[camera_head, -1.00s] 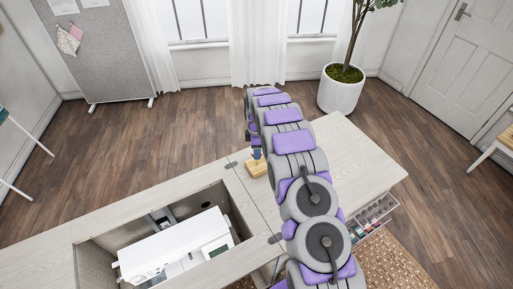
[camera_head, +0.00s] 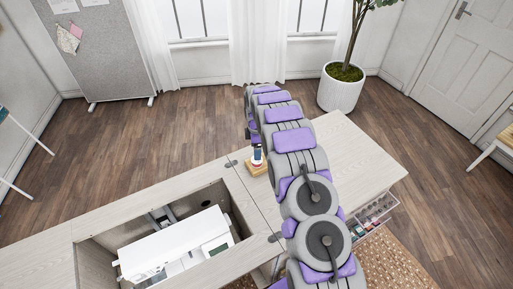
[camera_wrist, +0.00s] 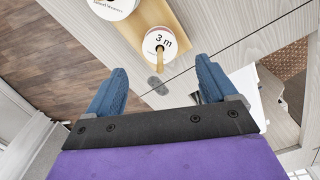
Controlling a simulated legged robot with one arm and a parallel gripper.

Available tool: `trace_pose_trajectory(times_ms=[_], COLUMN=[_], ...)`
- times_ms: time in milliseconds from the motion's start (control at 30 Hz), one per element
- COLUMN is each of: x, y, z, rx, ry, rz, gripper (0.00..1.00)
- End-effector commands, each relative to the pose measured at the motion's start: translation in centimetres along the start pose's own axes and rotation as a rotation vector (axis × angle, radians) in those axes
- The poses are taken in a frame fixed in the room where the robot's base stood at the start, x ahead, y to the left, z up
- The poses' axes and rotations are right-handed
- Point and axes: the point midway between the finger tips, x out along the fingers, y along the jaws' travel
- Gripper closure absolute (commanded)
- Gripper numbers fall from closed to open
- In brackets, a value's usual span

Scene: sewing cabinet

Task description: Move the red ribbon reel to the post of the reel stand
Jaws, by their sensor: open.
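In the wrist view, a reel with a white face marked "3 m" (camera_wrist: 157,44) sits around the wooden post (camera_wrist: 161,54) of the reel stand. The stand's wooden base (camera_wrist: 152,17) shows beside it. In the head view, a small white and dark reel (camera_head: 257,154) stands on the light wooden base (camera_head: 255,168), just left of my arm. Its ribbon colour is hard to tell. My gripper (camera_wrist: 160,88) has two blue fingers spread apart, with nothing between them. The reel is just beyond the fingertips, apart from them.
A second white-faced reel (camera_wrist: 114,6) is cut off at the wrist view's top. A white sewing machine (camera_head: 175,247) sits in the cabinet opening at left. The cabinet top (camera_head: 350,150) is clear at right. An open drawer (camera_head: 376,214) holds small items.

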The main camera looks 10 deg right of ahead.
Motion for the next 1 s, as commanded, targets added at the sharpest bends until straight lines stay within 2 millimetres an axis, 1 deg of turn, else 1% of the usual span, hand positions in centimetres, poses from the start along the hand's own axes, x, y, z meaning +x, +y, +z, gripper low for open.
trace_pose_trajectory(times_ms=[167, 300, 600, 700, 833, 1000], x=[-3.2, -6.5, -12.9, -14.6, -15.9, -16.6], y=[0.0, 0.2, 0.2, 0.3, 0.2, 0.1], z=[0.0, 0.0, 0.0, -0.1, -0.1, -0.1], rx=[0.0, 0.0, 0.0, 0.0, 0.0, 0.0], ry=[0.0, 0.0, 0.0, 0.0, 0.0, -0.001], rz=[0.002, 0.007, 0.003, 0.007, 0.002, 0.0], gripper=[0.15, 0.15, 0.15, 0.15, 0.15, 0.15])
